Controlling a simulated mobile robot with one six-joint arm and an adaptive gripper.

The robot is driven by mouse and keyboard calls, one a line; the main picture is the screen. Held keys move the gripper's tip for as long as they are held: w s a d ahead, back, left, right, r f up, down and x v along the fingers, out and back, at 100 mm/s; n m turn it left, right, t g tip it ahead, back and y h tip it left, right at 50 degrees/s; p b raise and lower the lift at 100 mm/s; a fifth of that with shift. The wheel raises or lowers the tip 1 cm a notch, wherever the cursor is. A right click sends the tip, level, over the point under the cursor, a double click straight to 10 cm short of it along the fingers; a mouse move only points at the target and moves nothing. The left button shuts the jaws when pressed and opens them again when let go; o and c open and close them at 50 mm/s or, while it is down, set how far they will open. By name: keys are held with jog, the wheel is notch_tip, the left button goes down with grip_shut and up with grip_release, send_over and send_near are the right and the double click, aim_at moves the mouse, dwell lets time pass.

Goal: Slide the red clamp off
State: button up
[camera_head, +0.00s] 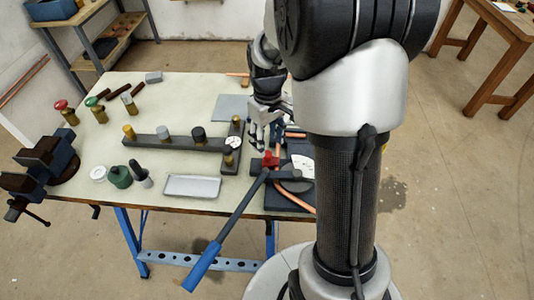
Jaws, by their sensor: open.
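The red clamp (270,159) sits on a dark pipe bender (284,199) at the right part of the workbench. It looks upright at the near side of the bender, close to where the long lever joins. My gripper (263,138) is open and points down just behind and above the red clamp. I cannot tell whether its fingers touch the clamp. A copper pipe (297,202) runs along the bender. My own arm hides the right side of the bender.
The blue-handled lever (205,265) sticks out past the bench's front edge. A dark manifold bar (175,143) with fittings lies left of the gripper. A metal tray (192,186) lies near the front edge. A vise (50,160) stands at the left.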

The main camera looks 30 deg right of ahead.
aim_at(267, 153)
notch_tip(267, 153, down, 5)
jog(key=shift+f+b, duration=0.2)
jog(key=shift+b, duration=0.5)
jog(key=shift+c, duration=0.5)
grip_shut()
jog(key=shift+w, duration=0.1)
